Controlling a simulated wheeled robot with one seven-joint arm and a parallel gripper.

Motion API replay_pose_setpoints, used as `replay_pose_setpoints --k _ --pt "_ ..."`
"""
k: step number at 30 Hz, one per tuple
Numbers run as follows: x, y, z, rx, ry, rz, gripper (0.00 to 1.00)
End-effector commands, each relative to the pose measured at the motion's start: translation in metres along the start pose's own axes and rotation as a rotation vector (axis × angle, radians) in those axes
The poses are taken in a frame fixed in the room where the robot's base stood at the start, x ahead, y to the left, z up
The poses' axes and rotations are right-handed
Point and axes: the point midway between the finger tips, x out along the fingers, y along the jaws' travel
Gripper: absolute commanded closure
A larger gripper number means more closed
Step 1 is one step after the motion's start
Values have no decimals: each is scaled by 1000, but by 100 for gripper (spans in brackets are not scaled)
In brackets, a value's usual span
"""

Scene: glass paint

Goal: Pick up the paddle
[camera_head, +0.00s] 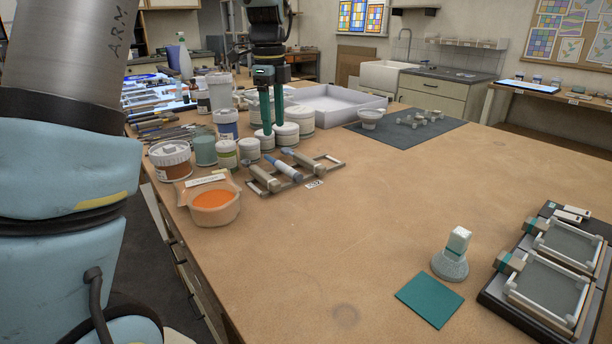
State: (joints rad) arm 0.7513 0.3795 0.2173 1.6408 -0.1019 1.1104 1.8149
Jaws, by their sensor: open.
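My gripper (272,126) points down with two dark green fingers, open and empty, among the white jars at the back left. A low rack (327,163) on the table, in front of the jars, carries a blue-grey handled tool (284,165) and blocky beige pieces. This tool may be the paddle, but I cannot tell for sure. My gripper appears above and behind the rack, apart from it. A tan bowl of orange paint (214,204) stands left of the rack, with a flat pale piece (206,180) across its back rim.
Several paint jars (170,160) crowd the left edge. A white tray (338,103) and a dark mat (437,131) lie farther back. A grey-based stamp-like tool (451,258), a teal sheet (429,299) and framed trays (548,285) are at right. The table's middle is clear.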

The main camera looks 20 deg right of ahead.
Motion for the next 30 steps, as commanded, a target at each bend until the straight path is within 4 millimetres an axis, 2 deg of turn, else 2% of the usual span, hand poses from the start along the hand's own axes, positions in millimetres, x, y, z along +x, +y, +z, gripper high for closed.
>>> replay_pose_setpoints --k 1,3,6,9,11,18,26,30 --pt "3 -14 -16 128 -3 3 38" --pt "-1 -26 -34 282 -3 11 38" --pt "-6 -36 -52 436 -2 19 38" --pt "-7 -40 -62 517 -1 23 38" --pt "-3 -41 -64 538 0 27 38" --pt "32 -40 -63 542 1 28 38" --pt "51 -40 -62 541 0 27 38" --pt "71 -41 -58 540 0 30 38"
